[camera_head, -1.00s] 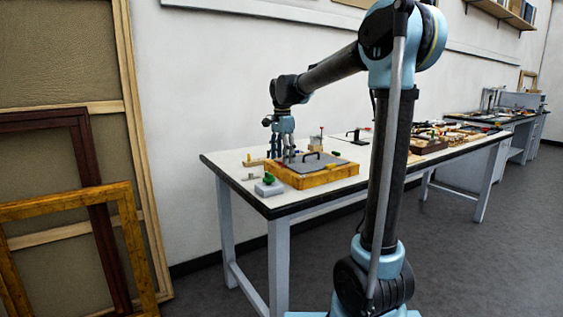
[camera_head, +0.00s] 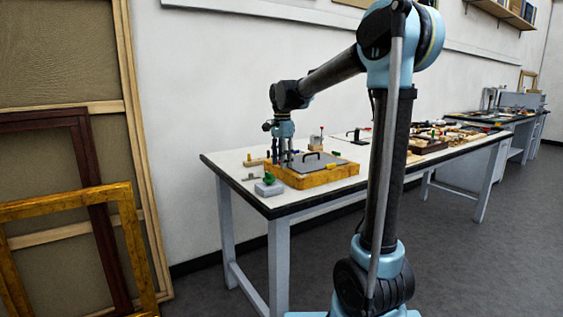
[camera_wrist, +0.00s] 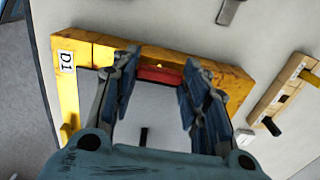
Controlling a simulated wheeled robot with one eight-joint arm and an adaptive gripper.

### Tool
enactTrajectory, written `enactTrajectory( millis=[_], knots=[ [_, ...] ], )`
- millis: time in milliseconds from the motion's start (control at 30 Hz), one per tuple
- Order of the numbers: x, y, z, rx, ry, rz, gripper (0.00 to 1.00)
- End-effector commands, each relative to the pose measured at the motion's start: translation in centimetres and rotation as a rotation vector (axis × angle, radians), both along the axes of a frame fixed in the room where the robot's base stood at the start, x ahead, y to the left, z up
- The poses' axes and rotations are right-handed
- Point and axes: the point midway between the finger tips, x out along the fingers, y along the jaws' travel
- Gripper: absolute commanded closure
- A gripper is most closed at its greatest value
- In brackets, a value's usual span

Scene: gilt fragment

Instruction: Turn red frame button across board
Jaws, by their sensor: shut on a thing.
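A yellow-gold frame (camera_head: 322,181) lies flat on the white table with a grey board (camera_head: 325,168) inside it. The frame also shows in the wrist view (camera_wrist: 97,48), with a D1 label at its corner. The red button (camera_wrist: 158,75) sits at the frame's inner edge in the wrist view, lying roughly along that edge. My gripper (camera_wrist: 163,84) is shut on it, one finger at each end. In the head view my gripper (camera_head: 281,158) points down at the frame's far left part, and the red button cannot be made out there.
A black handle (camera_head: 311,154) stands on the board. A grey block with a green knob (camera_head: 268,185) is near the front left table edge. A wooden strip with pegs (camera_wrist: 280,95) lies beside the frame. A red-topped item (camera_head: 321,139) stands behind it.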

Motion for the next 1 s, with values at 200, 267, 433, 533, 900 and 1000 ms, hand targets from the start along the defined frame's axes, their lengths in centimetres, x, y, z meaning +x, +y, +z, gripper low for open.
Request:
enactTrajectory(
  millis=[200,267,433,533,900,1000],
  knots=[
    [-0.01,-0.13,0.00,0.000,0.000,0.067,0.82],
    [-0.01,-0.15,0.00,0.000,0.000,0.102,0.82],
    [0.01,-0.19,0.00,-0.001,0.000,0.232,0.82],
    [0.03,-0.20,0.00,-0.001,0.000,0.324,0.82],
    [0.07,-0.23,0.01,-0.002,-0.001,0.677,0.82],
    [0.09,-0.23,0.01,-0.002,-0.001,0.772,0.82]
  ],
)
